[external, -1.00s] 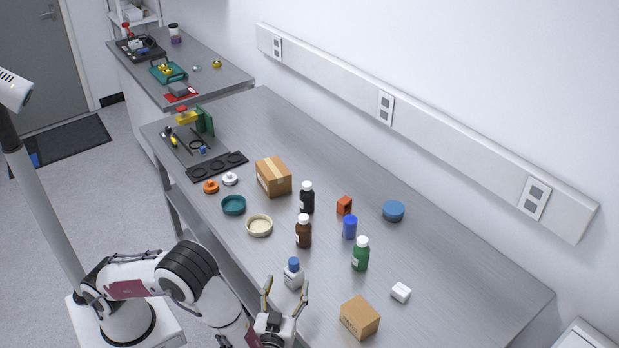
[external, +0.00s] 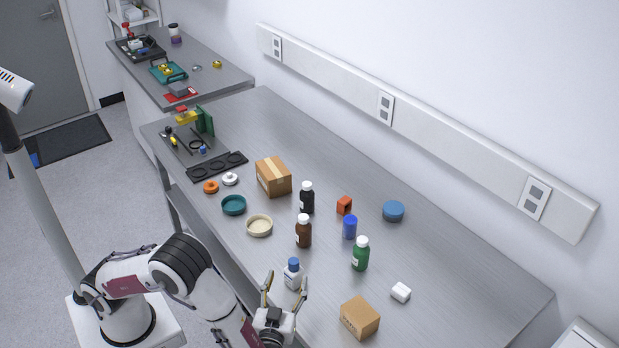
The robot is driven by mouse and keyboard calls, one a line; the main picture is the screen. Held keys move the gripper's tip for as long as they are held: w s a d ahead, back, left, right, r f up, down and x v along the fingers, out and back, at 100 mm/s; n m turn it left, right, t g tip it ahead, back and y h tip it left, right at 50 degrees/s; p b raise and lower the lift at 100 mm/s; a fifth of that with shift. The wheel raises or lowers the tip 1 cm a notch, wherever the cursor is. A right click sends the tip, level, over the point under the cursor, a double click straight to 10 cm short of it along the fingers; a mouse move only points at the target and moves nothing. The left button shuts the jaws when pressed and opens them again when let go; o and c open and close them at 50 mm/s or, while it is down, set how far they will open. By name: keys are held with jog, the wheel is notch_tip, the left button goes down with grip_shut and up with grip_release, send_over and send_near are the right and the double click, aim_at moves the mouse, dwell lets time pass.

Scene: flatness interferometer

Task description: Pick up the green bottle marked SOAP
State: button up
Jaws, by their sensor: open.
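A green bottle (external: 360,255) with a white cap stands upright on the grey metal bench, right of centre. A pale label shows on its left side, but its lettering is too small to read. My gripper (external: 286,285) is open and empty at the bench's front edge, with its fingers pointing up in the picture. It is to the left of the green bottle and lower in the picture, apart from it. One finger overlaps the edge of a grey-white bottle with a blue cap (external: 293,274) in this view; I cannot tell whether they touch.
A brown bottle (external: 303,231) and a black bottle (external: 307,198) stand left of the green one. A blue cylinder (external: 350,228) is close behind it. The bench's right end is clear.

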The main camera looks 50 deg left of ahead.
notch_tip(320, 180, up, 5)
jog(key=m+t+h, duration=0.1)
jog(key=m+h, duration=0.6)
jog(key=h, duration=0.3)
send_over(356, 253)
jog(key=s+d, duration=0.1)
jog(key=s, duration=0.4)
jog(key=shift+w+f, duration=0.2)
jog(key=shift+f, duration=2.35)
jog(key=shift+x, duration=1.3)
jog(key=shift+f+x, duration=0.15)
jog(key=shift+x, duration=1.15)
jog(key=shift+f+x, duration=0.2)
jog(key=shift+x, duration=1.1)
jog(key=shift+s, duration=0.15)
